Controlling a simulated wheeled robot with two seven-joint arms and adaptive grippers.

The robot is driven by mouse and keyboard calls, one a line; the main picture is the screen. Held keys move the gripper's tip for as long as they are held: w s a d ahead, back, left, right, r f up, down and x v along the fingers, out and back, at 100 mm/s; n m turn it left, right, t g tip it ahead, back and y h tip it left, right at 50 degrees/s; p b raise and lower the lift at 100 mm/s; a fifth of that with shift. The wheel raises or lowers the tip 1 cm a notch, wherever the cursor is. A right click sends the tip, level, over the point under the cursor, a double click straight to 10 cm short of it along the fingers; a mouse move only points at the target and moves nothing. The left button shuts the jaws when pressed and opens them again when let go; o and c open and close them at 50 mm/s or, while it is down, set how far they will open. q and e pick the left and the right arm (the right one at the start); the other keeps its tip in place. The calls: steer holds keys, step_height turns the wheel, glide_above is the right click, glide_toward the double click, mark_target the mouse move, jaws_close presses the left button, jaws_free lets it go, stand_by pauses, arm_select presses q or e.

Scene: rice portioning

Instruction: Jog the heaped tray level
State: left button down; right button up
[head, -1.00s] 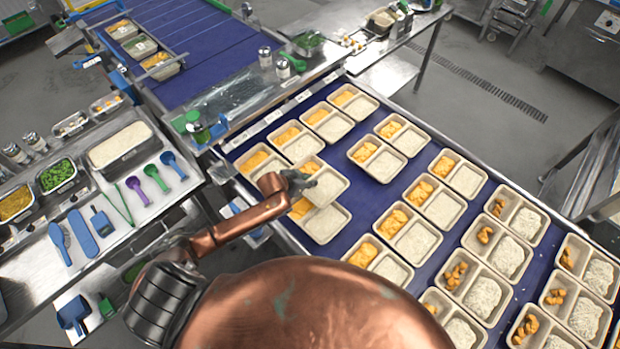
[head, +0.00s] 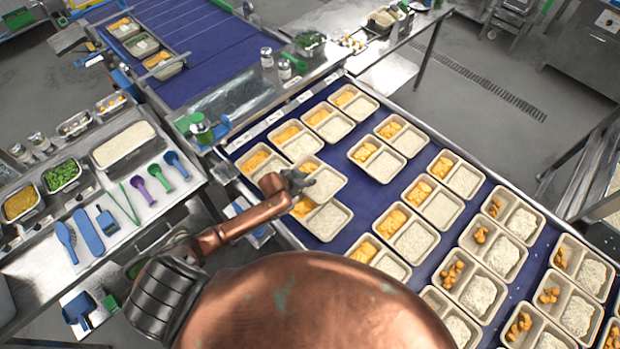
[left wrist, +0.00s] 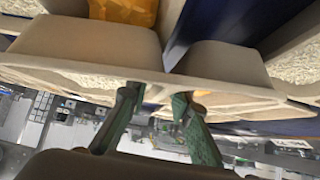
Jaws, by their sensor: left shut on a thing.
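My left gripper (head: 294,181) is shut on the near-left rim of a beige two-compartment tray (head: 337,192). In the head view the tray holds orange pieces in the left compartment and white rice in the right one. It overlaps the far part of another filled tray (head: 347,228) on the blue belt. In the left wrist view the fingers (left wrist: 155,108) clasp the tray's rim (left wrist: 85,68), and its outer walls show close up. The rice surface of the held tray is too small to judge as level or heaped. My right gripper is not in view.
Rows of similar filled trays crowd the blue belt (head: 375,205), close around the held one. A steel counter (head: 165,200) at left holds a rice pan (head: 123,145), a green food pan (head: 62,176) and several scoops. A second blue belt (head: 190,45) lies beyond.

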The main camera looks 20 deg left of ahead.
mark_target(337, 184)
arm_select(q)
steer(key=shift+s+d+f, duration=0.2)
steer(key=shift+s+f, duration=0.4)
steer(key=shift+f, duration=0.15)
steer(key=shift+d, duration=0.1)
steer(key=shift+w+d+f, duration=0.15)
steer(key=shift+w+d, duration=0.15)
steer(key=shift+d, duration=0.3)
steer(key=shift+w+d+f+b, duration=0.2)
steer(key=shift+w+d, duration=0.2)
steer(key=shift+d, duration=0.45)
steer(key=shift+w+d+f+b, duration=0.1)
steer(key=shift+w+d+b, duration=0.2)
steer(key=shift+d, duration=0.6)
steer(key=shift+w+d+f+b, duration=0.1)
steer(key=shift+w+d, duration=0.35)
steer(key=shift+d, duration=0.4)
steer(key=shift+w+d+f+b, duration=0.1)
steer(key=shift+w+d+b, duration=0.25)
steer(key=shift+d, duration=0.6)
steer(key=shift+w+d+f+b, duration=0.15)
steer(key=shift+w+d, duration=0.4)
steer(key=shift+d, duration=0.35)
steer(key=shift+w+d+b, duration=0.2)
steer(key=shift+w+d, duration=0.2)
steer(key=shift+d, duration=0.25)
steer(key=shift+w+d+b, duration=0.2)
steer(key=shift+w+d, duration=0.15)
steer(key=shift+d, duration=0.3)
steer(key=shift+w, duration=0.1)
